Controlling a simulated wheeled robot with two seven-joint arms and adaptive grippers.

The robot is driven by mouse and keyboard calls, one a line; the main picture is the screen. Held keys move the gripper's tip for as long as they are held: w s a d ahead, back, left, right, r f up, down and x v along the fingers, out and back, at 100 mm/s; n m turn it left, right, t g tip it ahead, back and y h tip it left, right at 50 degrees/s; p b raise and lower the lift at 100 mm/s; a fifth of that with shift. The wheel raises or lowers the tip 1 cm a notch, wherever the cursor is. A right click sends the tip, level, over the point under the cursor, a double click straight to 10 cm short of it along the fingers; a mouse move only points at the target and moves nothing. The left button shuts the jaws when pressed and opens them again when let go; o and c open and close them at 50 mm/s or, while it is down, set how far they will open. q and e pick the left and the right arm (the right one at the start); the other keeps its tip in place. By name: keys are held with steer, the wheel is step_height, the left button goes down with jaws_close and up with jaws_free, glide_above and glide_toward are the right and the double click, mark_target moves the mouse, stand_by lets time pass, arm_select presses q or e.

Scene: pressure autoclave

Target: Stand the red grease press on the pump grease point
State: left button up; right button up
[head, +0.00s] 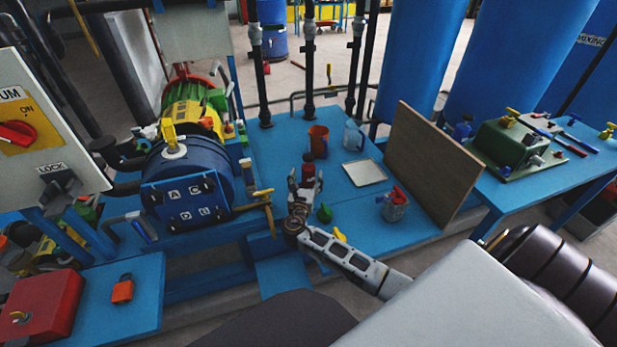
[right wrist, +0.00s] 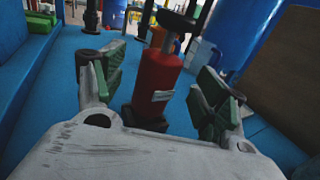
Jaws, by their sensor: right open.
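The red grease press (right wrist: 157,88) stands upright on the blue bench, with a dark cap, a pale label and a dark foot. In the head view the press (head: 308,171) shows just beyond my right gripper (head: 304,186). In the right wrist view my right gripper (right wrist: 163,82) is open, with a green-padded finger to each side of the press and visible gaps at both sides. The pump (head: 193,118), with a red-green motor and yellow part, seems to be at the left; I cannot make out its grease point. My left gripper is not in view.
An orange-red mug (head: 318,141), a clear jug (head: 353,136), a white tray (head: 364,172) and a brown board (head: 428,160) are behind and right. A green funnel-like item (head: 324,213) and a metal can (head: 395,208) are nearer. A blue vessel (head: 188,183) is left.

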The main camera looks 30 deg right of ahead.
mark_target(308, 174)
steer(key=shift+b+x, duration=0.5)
steer(key=shift+x, duration=1.4)
steer(key=shift+w+d+f, duration=0.1)
steer(key=shift+w+d, duration=0.2)
steer(key=shift+d, duration=0.1)
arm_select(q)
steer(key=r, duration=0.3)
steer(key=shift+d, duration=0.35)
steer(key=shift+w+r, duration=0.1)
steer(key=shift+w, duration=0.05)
arm_select(e)
steer(key=shift+c, duration=0.3)
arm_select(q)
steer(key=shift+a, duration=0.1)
arm_select(e)
steer(key=c, duration=1.4)
